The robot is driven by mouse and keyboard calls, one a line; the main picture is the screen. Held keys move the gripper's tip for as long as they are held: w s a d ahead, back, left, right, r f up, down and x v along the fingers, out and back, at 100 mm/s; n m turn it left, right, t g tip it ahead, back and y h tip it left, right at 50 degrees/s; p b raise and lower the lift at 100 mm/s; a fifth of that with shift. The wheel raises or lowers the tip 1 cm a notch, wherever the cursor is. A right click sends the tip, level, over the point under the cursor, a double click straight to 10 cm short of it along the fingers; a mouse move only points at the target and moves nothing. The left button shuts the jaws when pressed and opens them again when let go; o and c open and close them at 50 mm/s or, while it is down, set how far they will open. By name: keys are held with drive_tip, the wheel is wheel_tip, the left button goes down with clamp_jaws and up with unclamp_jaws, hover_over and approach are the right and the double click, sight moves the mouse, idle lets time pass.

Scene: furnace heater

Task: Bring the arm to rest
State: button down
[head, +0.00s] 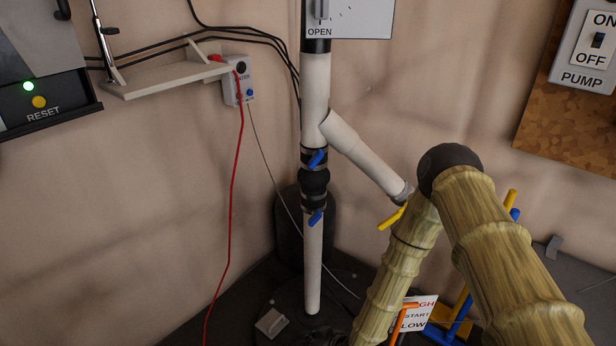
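My arm (505,265) shows at the lower right of the head view as two thick, ribbed, tan segments. They meet at a dark round joint at the top, and both run down toward the bottom edge. My gripper is not in view, so whether it is open or shut does not show. The arm covers part of the floor equipment and part of the wall behind it.
A white vertical pipe (314,90) with blue-handled valves and a slanted branch stands left of my arm. A wall shelf (165,80), red cable (233,190) and RESET panel (42,100) are at left. A PUMP switch (588,50) is upper right; a HIGH/START/LOW sign (416,314) is low.

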drive_tip(key=s+d+r+m+g+h+p, duration=0.3)
drive_tip(key=s+d+r+p, duration=0.8)
drive_tip(key=s+r, duration=0.3)
drive_tip(key=s+d+r+m+g+h+p, duration=0.3)
drive_tip(key=s+d+r+m+h+p, duration=0.1)
drive_tip(key=s+d+r+p, duration=0.7)
drive_tip(key=s+r+p, duration=0.2)
drive_tip(key=s+r, duration=0.1)
drive_tip(key=s, duration=0.1)
drive_tip(key=shift+d, duration=0.25)
